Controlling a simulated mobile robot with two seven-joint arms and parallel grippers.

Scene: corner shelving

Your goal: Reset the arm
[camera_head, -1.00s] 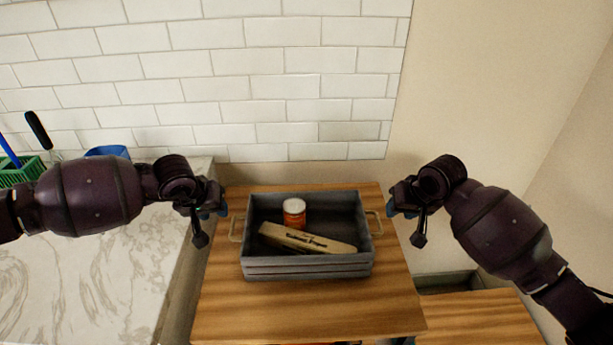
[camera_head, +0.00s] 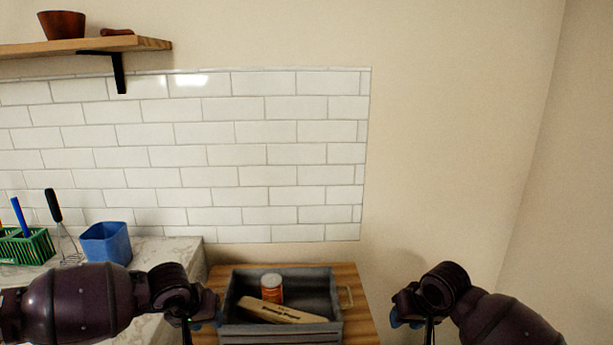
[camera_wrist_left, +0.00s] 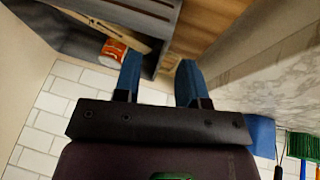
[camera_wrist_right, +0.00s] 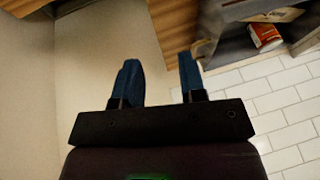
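My left gripper (camera_head: 205,312) is at the left side of the grey crate (camera_head: 281,327) in the head view. In the left wrist view its two blue fingers (camera_wrist_left: 158,82) are apart with nothing between them. My right gripper (camera_head: 405,316) is to the right of the crate, apart from it. In the right wrist view its blue fingers (camera_wrist_right: 158,82) are spread and empty. The crate stands on a wooden surface and holds a red can with a pale lid (camera_head: 272,289) and a tan packet (camera_head: 283,312).
A marble counter (camera_head: 180,252) at left carries a blue cup (camera_head: 106,243) and a green basket (camera_head: 27,247) with utensils. A wooden shelf (camera_head: 90,47) with a brown bowl (camera_head: 62,25) is on the upper left wall. The wall at right is bare.

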